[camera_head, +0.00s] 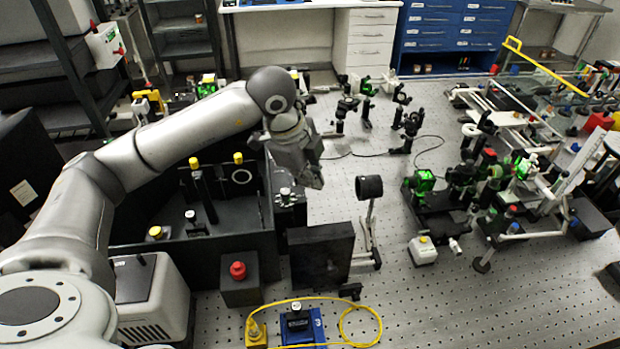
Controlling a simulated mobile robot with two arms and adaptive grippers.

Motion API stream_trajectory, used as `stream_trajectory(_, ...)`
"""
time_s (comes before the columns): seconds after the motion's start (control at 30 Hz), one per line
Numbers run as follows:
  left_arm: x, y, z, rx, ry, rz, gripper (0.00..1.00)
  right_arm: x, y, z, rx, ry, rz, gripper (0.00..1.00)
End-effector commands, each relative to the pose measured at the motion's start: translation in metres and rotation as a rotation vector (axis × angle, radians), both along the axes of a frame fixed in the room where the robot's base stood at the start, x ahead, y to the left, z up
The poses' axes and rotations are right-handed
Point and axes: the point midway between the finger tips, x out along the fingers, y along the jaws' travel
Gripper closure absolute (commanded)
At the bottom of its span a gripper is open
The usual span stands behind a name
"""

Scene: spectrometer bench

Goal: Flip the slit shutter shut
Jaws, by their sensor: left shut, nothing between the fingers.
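My left gripper (314,180) comes in from the upper left and points down. Its fingers look shut and nothing shows between them. It hangs by the right wall of an open black spectrometer box (235,247). Just below and left of the fingers, a small black block with a pale knob (287,196) sits at that wall. It may be the slit assembly; the shutter flap itself is too small and dark to make out, so I cannot tell its position or whether the fingers touch it. My right gripper is not in view.
A dark square panel (322,260) stands in front of the box's right end. A round black lens mount (369,187) stands to the right. A red-button box (239,284) and a yellow cable (358,323) lie nearer. Optics crowd the right; bare perforated bench (400,290) lies between.

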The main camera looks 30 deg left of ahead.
Motion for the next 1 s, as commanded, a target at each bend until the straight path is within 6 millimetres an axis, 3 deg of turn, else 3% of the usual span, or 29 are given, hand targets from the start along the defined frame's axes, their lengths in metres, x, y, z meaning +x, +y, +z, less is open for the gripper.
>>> stream_trajectory(1.0,0.013,0.009,0.008,-0.097,0.129,0.001,1.00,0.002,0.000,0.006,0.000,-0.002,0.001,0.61)
